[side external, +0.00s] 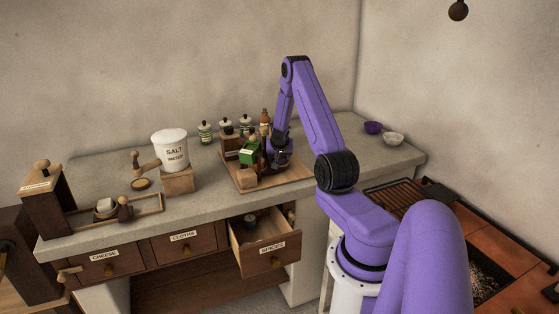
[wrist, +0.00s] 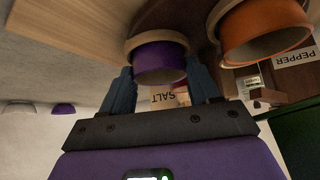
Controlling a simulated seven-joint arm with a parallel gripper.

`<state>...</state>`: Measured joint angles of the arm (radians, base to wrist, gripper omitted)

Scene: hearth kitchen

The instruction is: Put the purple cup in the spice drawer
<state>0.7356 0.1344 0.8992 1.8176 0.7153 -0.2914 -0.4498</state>
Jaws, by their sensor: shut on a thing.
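My gripper (side external: 281,157) is low over the wooden tray on the counter in the side external view, among the things there. In the wrist view my gripper (wrist: 162,76) has a finger on each side of the purple cup (wrist: 160,60), which has a tan rim, and is shut on it. I cannot tell whether the cup touches the tray. In the side view the cup is hidden or too small to make out. The spice drawer (side external: 267,256), labelled SPICES, is pulled open below the counter front, with a small dark item (side external: 251,221) inside.
The wooden tray (side external: 290,182) also bears a green item (side external: 248,156) and bottles. An orange cup (wrist: 262,30) is close beside the purple one. A purple bowl (side external: 373,127) and white bowl (side external: 393,139) sit right.

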